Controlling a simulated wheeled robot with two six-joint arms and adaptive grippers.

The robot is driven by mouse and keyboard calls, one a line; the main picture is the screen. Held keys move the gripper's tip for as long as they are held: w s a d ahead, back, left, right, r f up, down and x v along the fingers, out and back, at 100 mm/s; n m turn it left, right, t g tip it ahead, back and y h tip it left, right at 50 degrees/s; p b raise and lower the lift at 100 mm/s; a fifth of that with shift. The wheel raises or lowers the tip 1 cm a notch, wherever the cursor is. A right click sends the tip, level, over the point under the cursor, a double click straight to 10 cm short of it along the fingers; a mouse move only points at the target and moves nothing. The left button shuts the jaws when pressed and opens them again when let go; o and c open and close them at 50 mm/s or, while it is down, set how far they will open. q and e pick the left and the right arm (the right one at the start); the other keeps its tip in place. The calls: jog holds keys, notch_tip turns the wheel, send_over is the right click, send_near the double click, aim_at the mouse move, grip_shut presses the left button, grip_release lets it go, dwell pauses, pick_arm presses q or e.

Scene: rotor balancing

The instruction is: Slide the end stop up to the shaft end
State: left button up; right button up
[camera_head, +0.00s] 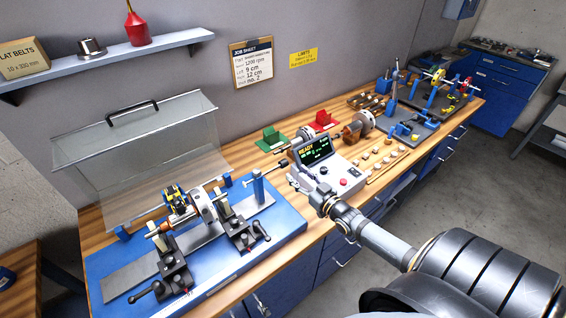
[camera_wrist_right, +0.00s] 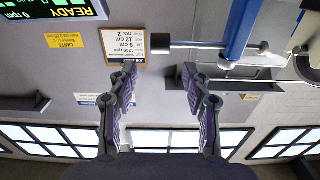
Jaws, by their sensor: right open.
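The end stop is a blue post (camera_head: 258,187) at the right end of the blue balancing machine (camera_head: 215,275). Its rod has a black end (camera_head: 283,162) pointing away from the rotor. In the right wrist view the blue post (camera_wrist_right: 238,30), the rod and its black end (camera_wrist_right: 160,44) show upside down, beyond my fingers. The rotor shaft (camera_head: 204,206) lies across the two black supports, left of the post, with a gap between. My right gripper (camera_head: 299,180) is open and empty, right of the end stop and apart from it. In the wrist view its fingers (camera_wrist_right: 160,85) stand wide apart. My left gripper is out of view.
The control box (camera_head: 340,178) reading READY stands close beside my right gripper. A clear hinged guard (camera_head: 145,150) stands raised behind the machine. Green (camera_head: 270,140) and red (camera_head: 322,121) trays and small parts (camera_head: 375,160) lie along the bench to the right.

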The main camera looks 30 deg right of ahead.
aim_at(286, 166)
jog(key=w, duration=0.1)
jog(key=w+b, duration=0.1)
jog(key=shift+w+a+f, duration=0.2)
jog(key=shift+w+f, duration=0.1)
jog(key=shift+w, duration=0.1)
jog(key=w+b, duration=0.1)
jog(key=w, duration=0.2)
jog(key=w+b, duration=0.1)
jog(key=w, duration=0.2)
jog(key=shift+w+a+f, duration=0.15)
jog(key=shift+w+a, duration=0.1)
jog(key=shift+w, duration=0.15)
jog(key=shift+s, duration=0.1)
jog(key=c, duration=0.6)
grip_shut()
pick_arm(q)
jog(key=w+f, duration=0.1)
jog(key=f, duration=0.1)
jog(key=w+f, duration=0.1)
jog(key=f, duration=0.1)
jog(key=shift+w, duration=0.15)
